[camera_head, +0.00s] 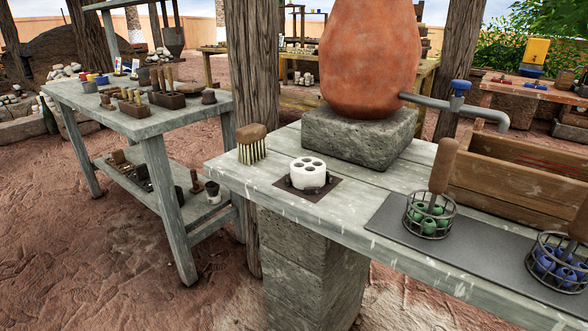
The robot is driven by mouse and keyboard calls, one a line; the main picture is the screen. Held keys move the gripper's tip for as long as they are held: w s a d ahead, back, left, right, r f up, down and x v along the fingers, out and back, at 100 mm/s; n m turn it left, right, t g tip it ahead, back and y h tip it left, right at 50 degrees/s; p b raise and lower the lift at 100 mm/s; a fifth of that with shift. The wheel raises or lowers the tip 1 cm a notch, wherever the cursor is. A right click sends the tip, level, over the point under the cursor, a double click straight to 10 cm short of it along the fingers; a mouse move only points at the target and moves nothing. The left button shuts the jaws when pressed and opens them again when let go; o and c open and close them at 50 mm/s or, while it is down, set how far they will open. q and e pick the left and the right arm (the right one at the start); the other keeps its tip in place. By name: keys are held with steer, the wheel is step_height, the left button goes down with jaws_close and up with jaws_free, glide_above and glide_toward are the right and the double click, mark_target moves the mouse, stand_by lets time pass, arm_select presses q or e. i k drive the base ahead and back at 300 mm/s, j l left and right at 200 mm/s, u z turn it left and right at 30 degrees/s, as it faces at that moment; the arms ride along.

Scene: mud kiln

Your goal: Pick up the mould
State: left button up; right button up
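A white round block with several holes in its top (309,171), which may be the mould, stands upright on a small dark square mat (325,191). The mat lies near the front edge of the grey wooden bench (232,178). Small dark lumps sit around the block's foot. Several small moulds or tools also stand on the left table, too small to tell apart. Neither of my grippers is in view.
A brush (252,144) stands left of the block. A clay urn (370,55) with a blue-handled tap (460,88) rests on a stone slab (358,138) behind. Wire baskets of green beads (430,218) and blue beads (560,268) stand right, before a wooden trough (520,175).

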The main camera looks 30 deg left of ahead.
mark_target(305, 172)
steer(key=j+u, duration=0.2)
steer(key=u, duration=0.6)
